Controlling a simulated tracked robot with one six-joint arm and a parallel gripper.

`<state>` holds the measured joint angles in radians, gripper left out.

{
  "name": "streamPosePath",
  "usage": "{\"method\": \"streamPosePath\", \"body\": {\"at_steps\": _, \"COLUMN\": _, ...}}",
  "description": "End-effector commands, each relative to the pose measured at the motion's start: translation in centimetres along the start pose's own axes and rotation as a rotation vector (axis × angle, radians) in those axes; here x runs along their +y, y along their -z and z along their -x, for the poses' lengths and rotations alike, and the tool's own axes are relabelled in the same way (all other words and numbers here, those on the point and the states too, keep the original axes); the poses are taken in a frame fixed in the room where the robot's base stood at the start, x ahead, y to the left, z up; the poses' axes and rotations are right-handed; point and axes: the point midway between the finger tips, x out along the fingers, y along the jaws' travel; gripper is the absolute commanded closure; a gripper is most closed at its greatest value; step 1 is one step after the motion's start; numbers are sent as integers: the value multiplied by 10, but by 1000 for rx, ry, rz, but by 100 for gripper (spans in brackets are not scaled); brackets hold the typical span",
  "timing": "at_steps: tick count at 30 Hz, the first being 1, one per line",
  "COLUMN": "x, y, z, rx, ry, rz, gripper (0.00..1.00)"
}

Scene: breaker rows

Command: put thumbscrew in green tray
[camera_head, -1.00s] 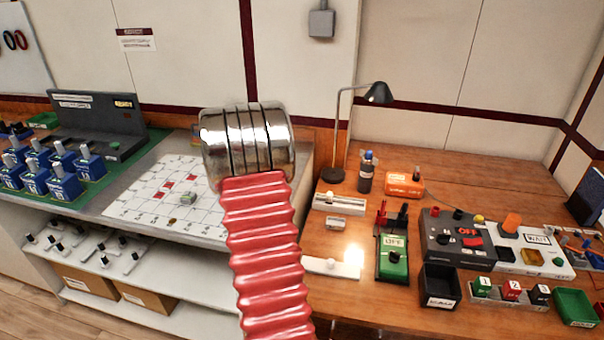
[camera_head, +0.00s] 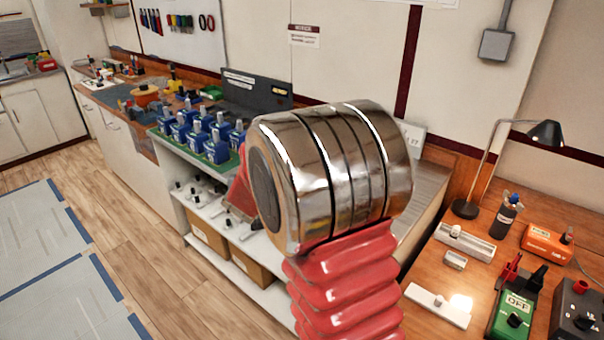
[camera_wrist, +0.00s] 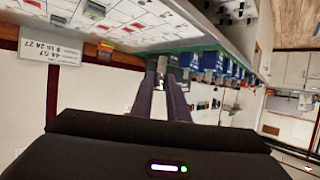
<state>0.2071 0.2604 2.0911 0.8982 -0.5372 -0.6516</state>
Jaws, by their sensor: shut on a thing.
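In the wrist view my gripper (camera_wrist: 163,88) is shut on a small grey metallic piece, which looks like the thumbscrew (camera_wrist: 161,66). Its tip shows at the fingertips, and the fingers hide the rest. In the head view my red and silver arm hides the gripper and the piece. A small green tray-like thing (camera_head: 212,92) lies on the far bench, behind the blue breakers. The green tray on the right end of the wooden bench is outside the present head view.
Several blue breakers (camera_head: 220,150) stand in rows on the bench, left of my arm. A black lamp (camera_head: 545,133) and a green OFF device (camera_head: 512,314) stand on the wooden bench at right. Open floor (camera_head: 130,220) lies at left.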

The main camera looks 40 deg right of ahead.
Motion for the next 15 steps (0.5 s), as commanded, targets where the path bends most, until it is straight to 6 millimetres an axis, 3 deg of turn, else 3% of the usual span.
{"method": "streamPosePath", "body": {"at_steps": 1, "x": -21, "y": 0, "z": 12, "rx": 1, "ry": 33, "rz": 12, "gripper": 100}}
{"method": "streamPosePath", "body": {"at_steps": 6, "x": -81, "y": -5, "z": 53, "rx": 0, "ry": 131, "rz": 50, "gripper": 100}}
{"method": "streamPosePath", "body": {"at_steps": 15, "x": -164, "y": -18, "z": 128, "rx": -2, "ry": 286, "rz": 110, "gripper": 100}}
